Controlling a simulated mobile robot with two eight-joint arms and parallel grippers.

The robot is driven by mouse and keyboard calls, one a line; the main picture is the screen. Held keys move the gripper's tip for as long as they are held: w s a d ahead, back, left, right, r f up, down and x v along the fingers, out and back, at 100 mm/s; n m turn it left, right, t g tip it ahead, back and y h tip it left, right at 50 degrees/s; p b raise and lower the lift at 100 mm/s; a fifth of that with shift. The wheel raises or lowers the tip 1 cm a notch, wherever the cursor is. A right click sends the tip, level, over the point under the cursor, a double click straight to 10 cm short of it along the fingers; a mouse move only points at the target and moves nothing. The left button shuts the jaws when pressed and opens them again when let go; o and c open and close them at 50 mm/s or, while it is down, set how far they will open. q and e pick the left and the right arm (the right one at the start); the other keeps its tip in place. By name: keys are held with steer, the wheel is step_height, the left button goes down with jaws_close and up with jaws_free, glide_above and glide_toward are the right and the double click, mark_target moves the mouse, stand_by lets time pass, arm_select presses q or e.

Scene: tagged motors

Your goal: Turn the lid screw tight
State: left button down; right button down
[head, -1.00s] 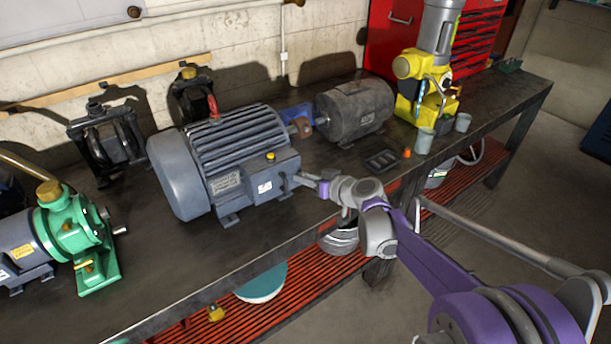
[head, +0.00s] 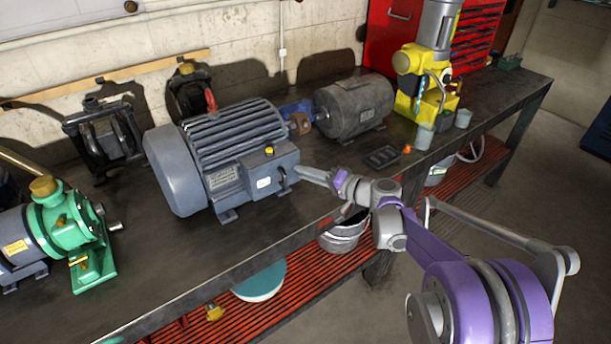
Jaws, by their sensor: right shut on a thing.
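A large grey motor (head: 237,128) stands on the dark workbench with a terminal box (head: 263,178) on its near right side. A small yellow screw-like knob (head: 269,151) stands upright on top of the box, with nothing touching it. My right gripper (head: 300,171) is just right of the box, its fingers pointing left toward the box's side fitting (head: 284,180). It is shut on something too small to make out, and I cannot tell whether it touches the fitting. My left gripper is not in view.
A smaller grey motor (head: 353,107) and a yellow machine (head: 415,95) stand to the right, with two cups (head: 424,137) and a shallow black tray (head: 381,158) nearby. A green pump (head: 72,225) is at left. The bench front between pump and motor is clear.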

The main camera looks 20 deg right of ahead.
steer(key=shift+d+f+m+y+b, duration=0.1)
steer(key=shift+m+y+b, duration=0.2)
steer(key=shift+m, duration=0.5)
steer(key=c, duration=0.7)
jaws_free()
steer(key=shift+s+d, duration=0.1)
steer(key=b+v, duration=0.1)
steer(key=v, duration=0.9)
steer(key=shift+s+d, duration=0.2)
steer(key=shift+s, duration=0.15)
